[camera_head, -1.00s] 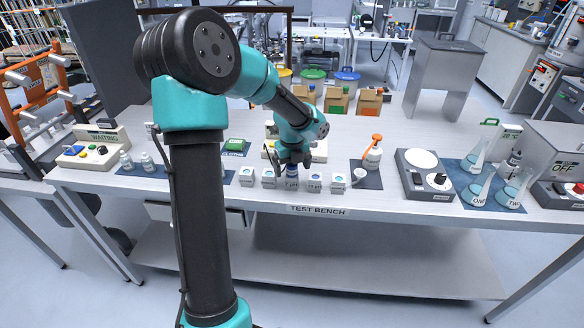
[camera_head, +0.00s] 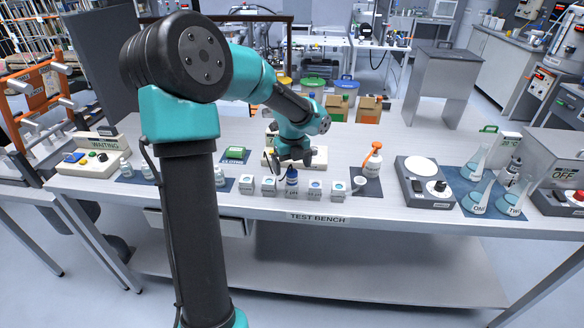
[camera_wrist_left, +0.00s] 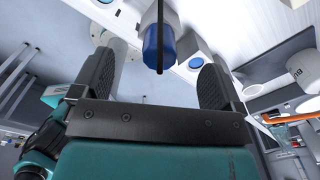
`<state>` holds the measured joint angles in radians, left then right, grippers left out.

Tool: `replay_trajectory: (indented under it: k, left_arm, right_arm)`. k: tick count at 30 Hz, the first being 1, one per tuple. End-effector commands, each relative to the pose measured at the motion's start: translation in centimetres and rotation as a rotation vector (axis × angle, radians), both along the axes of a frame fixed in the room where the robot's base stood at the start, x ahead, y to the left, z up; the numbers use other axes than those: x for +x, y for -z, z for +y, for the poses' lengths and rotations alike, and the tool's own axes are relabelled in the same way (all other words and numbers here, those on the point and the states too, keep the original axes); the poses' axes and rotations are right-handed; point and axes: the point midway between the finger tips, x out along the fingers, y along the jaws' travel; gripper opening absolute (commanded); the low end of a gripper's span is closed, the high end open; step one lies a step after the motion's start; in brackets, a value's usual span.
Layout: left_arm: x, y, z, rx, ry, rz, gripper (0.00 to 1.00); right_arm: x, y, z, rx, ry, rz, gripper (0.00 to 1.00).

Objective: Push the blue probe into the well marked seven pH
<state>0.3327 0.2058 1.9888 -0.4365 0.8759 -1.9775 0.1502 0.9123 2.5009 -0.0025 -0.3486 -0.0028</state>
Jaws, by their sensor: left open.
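The blue probe (camera_head: 292,176) stands upright in the middle white well block (camera_head: 291,194), whose small label seems to read 7 pH. My left gripper (camera_head: 291,163) is just above and behind the probe, its fingers spread. In the left wrist view, the probe's blue hexagonal body (camera_wrist_left: 158,47) lies ahead of the gap between the open fingers (camera_wrist_left: 156,78), touching neither. How deep the probe sits is hard to tell. My right gripper is not in view.
An orange-topped bottle (camera_head: 374,161) and a dial device (camera_head: 425,182) are farther right. Small vials (camera_head: 147,166) are at left. The bench's front edge runs close before the blocks.

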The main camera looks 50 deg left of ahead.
Motion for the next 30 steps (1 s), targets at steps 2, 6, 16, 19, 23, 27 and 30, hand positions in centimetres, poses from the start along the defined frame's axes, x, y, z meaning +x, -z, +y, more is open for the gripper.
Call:
replay_trajectory:
  k: [2,6,16,19,23,27,30]
  left_arm:
    - [0.0,-0.3,0.0,0.0,0.0,-0.001,0.92]
    - [0.0,-0.8,0.0,-0.001,0.0,0.0,0.92]
    - [0.0,-1.6,0.0,-0.002,0.0,0.001,0.92]
    - [0.0,-1.6,0.0,-0.002,0.0,0.001,0.92]
    - [0.0,-1.7,0.0,-0.001,0.0,0.0,0.92]
    - [0.0,-2.1,0.0,0.0,0.0,0.0,0.92]
    - [0.0,-3.0,0.0,0.0,0.0,-0.003,0.92]
  right_arm:
    - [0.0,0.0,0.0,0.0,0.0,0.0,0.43]
    - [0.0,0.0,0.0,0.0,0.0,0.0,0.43]
    - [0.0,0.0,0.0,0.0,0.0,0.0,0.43]
    - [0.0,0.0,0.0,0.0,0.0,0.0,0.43]
    - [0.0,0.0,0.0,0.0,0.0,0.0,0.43]
    - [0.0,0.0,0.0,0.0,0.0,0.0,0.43]
    - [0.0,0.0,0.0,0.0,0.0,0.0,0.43]
